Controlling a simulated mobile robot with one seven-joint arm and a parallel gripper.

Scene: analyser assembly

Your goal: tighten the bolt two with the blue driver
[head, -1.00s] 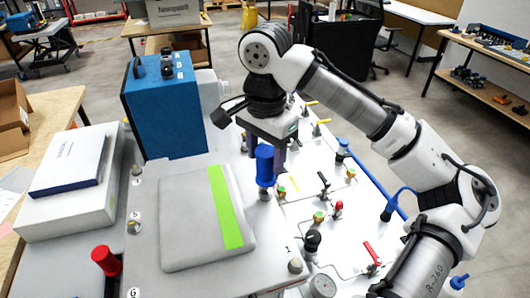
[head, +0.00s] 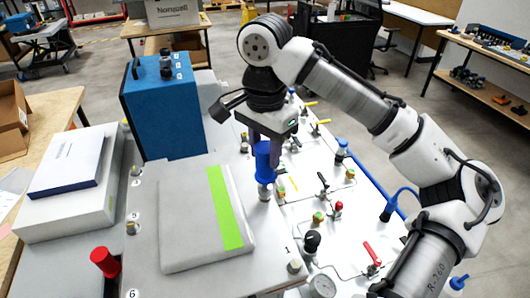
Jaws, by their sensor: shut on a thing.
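The blue driver (head: 263,158) stands upright over the right side of the grey analyser plate (head: 190,284). My gripper (head: 264,150) is above the plate with its fingers pointing down, shut on the driver's blue handle. The driver's lower end is at a grey metal bolt (head: 265,193) by the plate's right edge. No number shows beside this bolt, and I cannot tell whether the tip touches its head. Another bolt (head: 294,266) stands near the front right corner beside a mark that reads 1. Further bolts (head: 131,228) stand along the plate's left side.
A grey pad with a green stripe (head: 226,208) lies on the plate, left of the driver. A blue box (head: 165,115) stands behind it. A red-handled tool (head: 104,262) stands at the front left. Valves and tubing (head: 320,215) cover the panel on the right.

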